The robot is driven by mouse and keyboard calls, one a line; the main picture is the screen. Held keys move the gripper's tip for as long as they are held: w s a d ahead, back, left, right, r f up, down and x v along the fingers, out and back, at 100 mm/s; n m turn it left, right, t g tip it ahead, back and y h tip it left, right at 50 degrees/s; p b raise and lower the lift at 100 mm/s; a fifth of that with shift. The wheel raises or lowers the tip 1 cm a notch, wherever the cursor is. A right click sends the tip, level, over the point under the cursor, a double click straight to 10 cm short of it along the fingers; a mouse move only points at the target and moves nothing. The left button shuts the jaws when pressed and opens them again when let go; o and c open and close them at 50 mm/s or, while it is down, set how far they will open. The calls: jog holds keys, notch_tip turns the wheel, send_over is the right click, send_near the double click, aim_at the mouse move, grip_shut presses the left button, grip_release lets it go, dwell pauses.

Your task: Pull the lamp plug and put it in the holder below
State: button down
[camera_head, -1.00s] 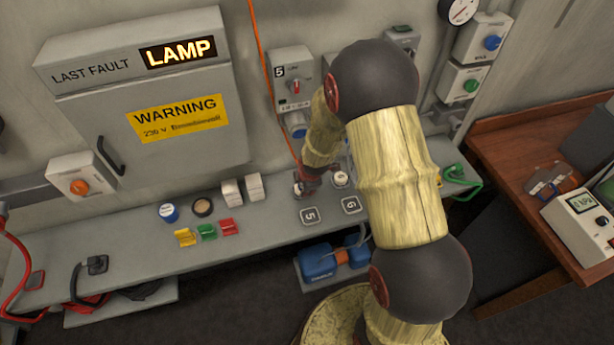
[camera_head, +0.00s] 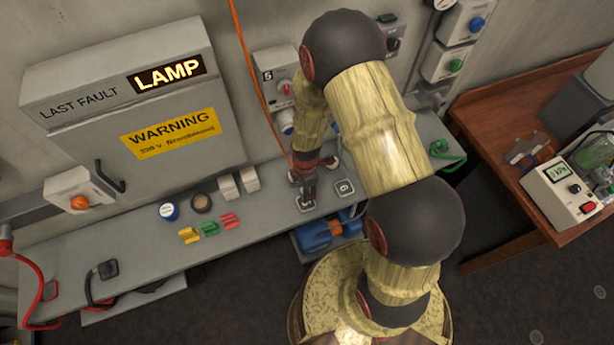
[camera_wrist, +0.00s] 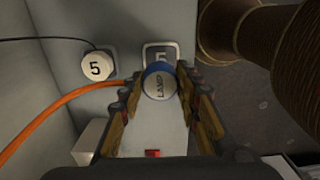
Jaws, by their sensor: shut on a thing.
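The lamp plug (camera_wrist: 160,82) is blue with a pale round cap marked LAMP, seen between my fingers in the wrist view. My gripper (camera_wrist: 160,92) is shut on it; it also shows in the head view (camera_head: 308,190), low over the shelf. The plate marked 5 (camera_wrist: 160,52), the holder on the shelf, lies directly behind the plug in the wrist view and also shows in the head view (camera_head: 305,205). The plug covers part of it, and I cannot tell whether they touch. An orange cable (camera_wrist: 45,115) runs in from the left.
A white cap marked 5 (camera_wrist: 95,67) with a black cord is left of the plate. The plate marked 6 (camera_head: 345,187) is on the shelf to the right. Switch box 5 (camera_head: 279,88) is on the wall above. Coloured blocks (camera_head: 209,228) lie to the left.

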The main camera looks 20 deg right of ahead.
jog(key=shift+f+b, duration=1.95)
jog(key=shift+f, duration=0.95)
jog(key=shift+s+f+b, duration=0.1)
jog(key=shift+f+b, duration=0.35)
jog(key=shift+b, duration=0.1)
jog(key=c, duration=1.2)
grip_release()
notch_tip(320, 180, up, 12)
